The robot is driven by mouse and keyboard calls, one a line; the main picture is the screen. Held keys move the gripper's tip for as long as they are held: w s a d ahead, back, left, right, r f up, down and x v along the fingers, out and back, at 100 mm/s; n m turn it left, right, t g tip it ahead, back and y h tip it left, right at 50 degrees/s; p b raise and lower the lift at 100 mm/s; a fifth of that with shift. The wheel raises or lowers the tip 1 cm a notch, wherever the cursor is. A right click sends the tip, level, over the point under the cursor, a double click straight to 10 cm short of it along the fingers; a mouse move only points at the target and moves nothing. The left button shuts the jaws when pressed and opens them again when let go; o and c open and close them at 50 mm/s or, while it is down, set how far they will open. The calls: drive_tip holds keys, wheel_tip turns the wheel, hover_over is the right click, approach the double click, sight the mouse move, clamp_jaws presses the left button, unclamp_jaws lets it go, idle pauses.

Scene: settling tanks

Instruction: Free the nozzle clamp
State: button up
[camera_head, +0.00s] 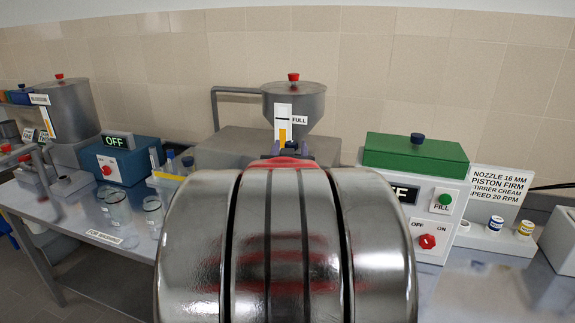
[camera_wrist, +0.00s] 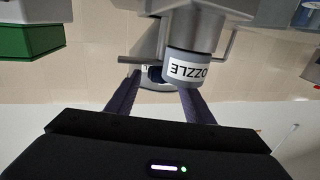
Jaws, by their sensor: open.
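In the wrist view, which is upside down, a grey cylinder labelled NOZZLE (camera_wrist: 187,70) hangs from a grey metal body (camera_wrist: 190,25). A dark thin bar (camera_wrist: 140,59) sticks out to the left beside the nozzle; I cannot tell whether it is the clamp's handle. My gripper (camera_wrist: 158,88) is open, its two dark purple fingers reaching toward the nozzle, partly behind it in the picture. A small dark blue and pale piece shows between the fingertips; contact cannot be told. In the head view my gripper (camera_head: 290,150) is in front of the filler, and my arm hides the nozzle.
The filler's hopper (camera_head: 310,105) with a FULL gauge stands behind. A white control box (camera_head: 430,215) with green top, FILL button and red OFF/ON knob is right. A blue box (camera_head: 125,165) reading OFF and glass beakers (camera_head: 115,205) stand left.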

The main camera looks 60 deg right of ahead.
drive_tip(key=v, duration=1.1)
drive_tip(key=shift+w, duration=0.1)
